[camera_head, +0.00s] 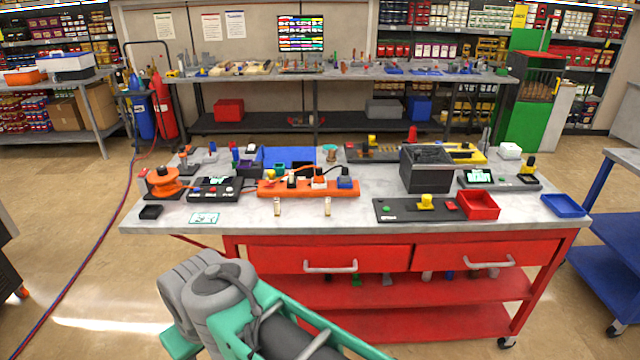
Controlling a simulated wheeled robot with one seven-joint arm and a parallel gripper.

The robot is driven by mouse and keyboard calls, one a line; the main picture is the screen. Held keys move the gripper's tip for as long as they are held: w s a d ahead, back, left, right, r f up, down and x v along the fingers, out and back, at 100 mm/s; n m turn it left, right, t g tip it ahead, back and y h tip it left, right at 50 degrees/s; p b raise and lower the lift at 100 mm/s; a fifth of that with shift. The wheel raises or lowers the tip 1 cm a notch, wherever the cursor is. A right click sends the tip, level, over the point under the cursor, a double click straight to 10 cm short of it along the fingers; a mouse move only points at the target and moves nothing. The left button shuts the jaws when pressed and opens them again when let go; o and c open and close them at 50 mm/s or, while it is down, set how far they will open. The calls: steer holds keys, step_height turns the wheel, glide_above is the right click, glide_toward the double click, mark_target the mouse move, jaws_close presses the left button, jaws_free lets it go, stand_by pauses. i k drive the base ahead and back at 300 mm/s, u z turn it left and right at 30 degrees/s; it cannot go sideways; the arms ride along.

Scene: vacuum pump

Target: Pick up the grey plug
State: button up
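An orange power strip (375,189) lies across the middle of the worktable. Several small plugs sit along its top: a dark one with white (292,180), an orange and white one (319,178) and a dark blue-looking one (345,179). They are too small for me to tell for sure which one is grey. My arm, in grey and green, shows at the bottom, in front of the table and apart from it. My gripper is not in view.
The worktable (345,218) has red drawers. Left of the strip stand a black control box (214,189) and an orange spool (165,182). To the right are a black panel (400,210), a red bin (479,205) and a dark box (426,170). The front edge is mostly clear.

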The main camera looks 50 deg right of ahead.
mark_target(345, 176)
steer(key=z, duration=0.9)
steer(key=i, duration=1.4)
steer(key=z, duration=0.15)
